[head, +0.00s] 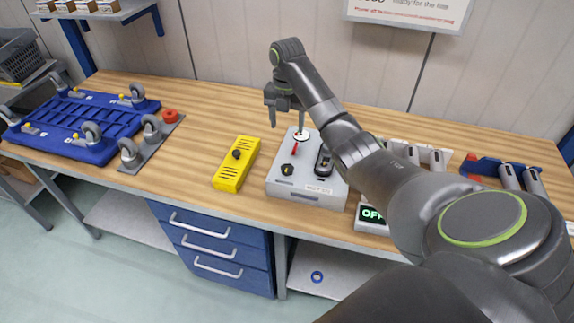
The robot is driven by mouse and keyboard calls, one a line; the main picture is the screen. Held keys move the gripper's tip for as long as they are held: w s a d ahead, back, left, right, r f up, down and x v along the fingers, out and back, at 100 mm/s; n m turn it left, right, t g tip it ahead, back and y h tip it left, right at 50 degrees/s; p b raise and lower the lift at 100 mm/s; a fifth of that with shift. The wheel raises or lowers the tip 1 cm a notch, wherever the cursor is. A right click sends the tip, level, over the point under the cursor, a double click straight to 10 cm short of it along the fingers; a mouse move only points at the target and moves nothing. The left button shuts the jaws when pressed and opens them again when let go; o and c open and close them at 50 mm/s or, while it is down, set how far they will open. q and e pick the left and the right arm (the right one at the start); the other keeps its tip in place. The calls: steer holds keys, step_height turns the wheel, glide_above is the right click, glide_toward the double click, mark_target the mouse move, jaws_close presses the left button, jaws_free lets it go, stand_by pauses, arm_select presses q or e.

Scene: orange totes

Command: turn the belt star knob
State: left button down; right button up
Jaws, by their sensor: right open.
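A grey control box (308,190) stands on the wooden workbench. On its top are a dark knob (287,169) at the front left, a red lever-like part (295,147), a white round disc (302,136) and a black part (324,162) at the right. A yellow box (230,176) with a small black knob (237,154) lies to its left. I cannot tell which knob is the belt star knob. My right gripper (287,125) is open and empty, fingers pointing down above the grey box's back edge. My left gripper is not in view.
A blue wheeled frame (95,115) and a red round part (170,116) lie at the left. A display reading OFF (371,214) is right of the grey box, partly behind my arm. Metal rollers (510,178) lie at the right. Bare bench (190,155) is left of the yellow box.

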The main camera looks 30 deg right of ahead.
steer(key=b, duration=0.7)
glide_above(287, 167)
step_height(287, 167, down, 8)
step_height(287, 167, down, 8)
steer(key=shift+s+r+p, duration=0.15)
steer(key=shift+r+p, duration=0.1)
steer(key=shift+p, duration=1)
steer(key=shift+f, duration=0.8)
steer(key=shift+c, duration=0.3)
steer(key=c, duration=0.9)
